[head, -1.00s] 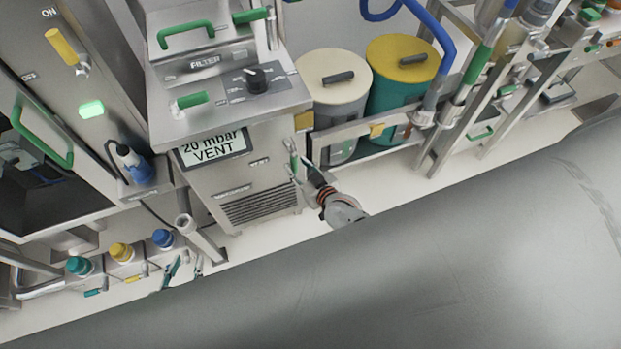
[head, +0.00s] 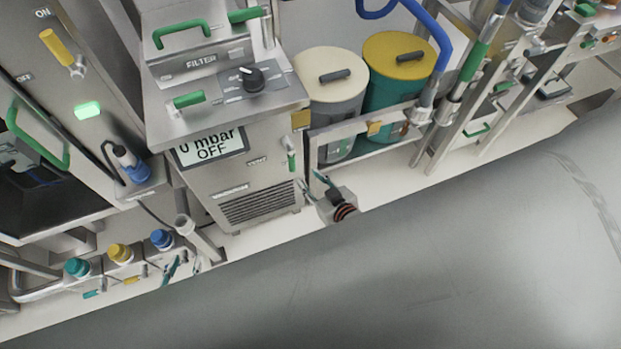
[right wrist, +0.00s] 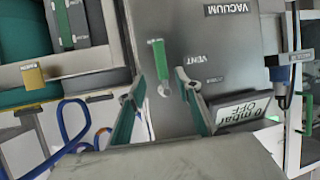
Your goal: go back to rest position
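My right gripper (head: 313,186) is open and empty in front of the filter unit (head: 232,172), just below its green vent lever (head: 291,160). In the right wrist view the two teal fingers (right wrist: 160,108) stand apart. The green lever (right wrist: 160,60) shows beyond them, in the gap, and nothing is gripped. The unit's display (head: 211,148) reads 0 mbar OFF.

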